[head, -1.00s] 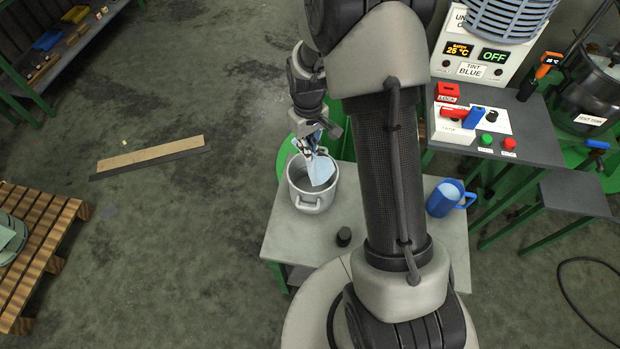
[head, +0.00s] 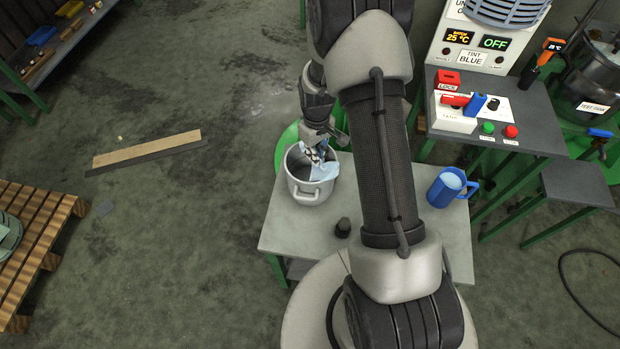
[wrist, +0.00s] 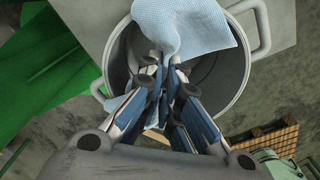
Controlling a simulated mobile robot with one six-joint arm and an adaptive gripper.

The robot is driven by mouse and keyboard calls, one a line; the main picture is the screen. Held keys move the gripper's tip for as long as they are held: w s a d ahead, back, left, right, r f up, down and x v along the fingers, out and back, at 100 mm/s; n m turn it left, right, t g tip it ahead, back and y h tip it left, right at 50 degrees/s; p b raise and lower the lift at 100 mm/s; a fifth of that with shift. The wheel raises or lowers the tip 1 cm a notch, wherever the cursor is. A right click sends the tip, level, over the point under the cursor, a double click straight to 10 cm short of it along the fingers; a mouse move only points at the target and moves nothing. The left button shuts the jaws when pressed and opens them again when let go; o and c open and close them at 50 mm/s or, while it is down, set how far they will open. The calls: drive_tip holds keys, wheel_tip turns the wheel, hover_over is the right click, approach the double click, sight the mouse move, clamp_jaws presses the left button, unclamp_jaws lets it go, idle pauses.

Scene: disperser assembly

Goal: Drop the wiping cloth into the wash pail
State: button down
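The wash pail (head: 312,192) is a grey metal pot with side handles, standing on a small light table. In the wrist view the pail (wrist: 238,75) lies under my fingers, its dark inside partly in sight. The wiping cloth (head: 324,171) is light blue and hangs at the pail's mouth. In the wrist view the cloth (wrist: 190,22) spreads from my fingertips across the pail's rim. My gripper (wrist: 166,66) is shut on the cloth, pinching a fold of it over the opening. In the head view my gripper (head: 316,146) is small and partly hides the pail's far rim.
A blue jug (head: 446,188) and a small black knob-like object (head: 343,227) stand on the same table (head: 285,232). A control panel (head: 470,110) with buttons is at the right. A wooden pallet (head: 40,235) lies at the left. The floor between is mostly clear.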

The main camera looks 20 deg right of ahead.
drive_tip(key=shift+f, duration=0.1)
drive_tip(key=c, duration=1.8)
unclamp_jaws()
drive_tip(key=shift+o, duration=0.7)
drive_tip(key=o, duration=0.5)
drive_tip(key=shift+o, duration=0.5)
drive_tip(key=o, duration=0.6)
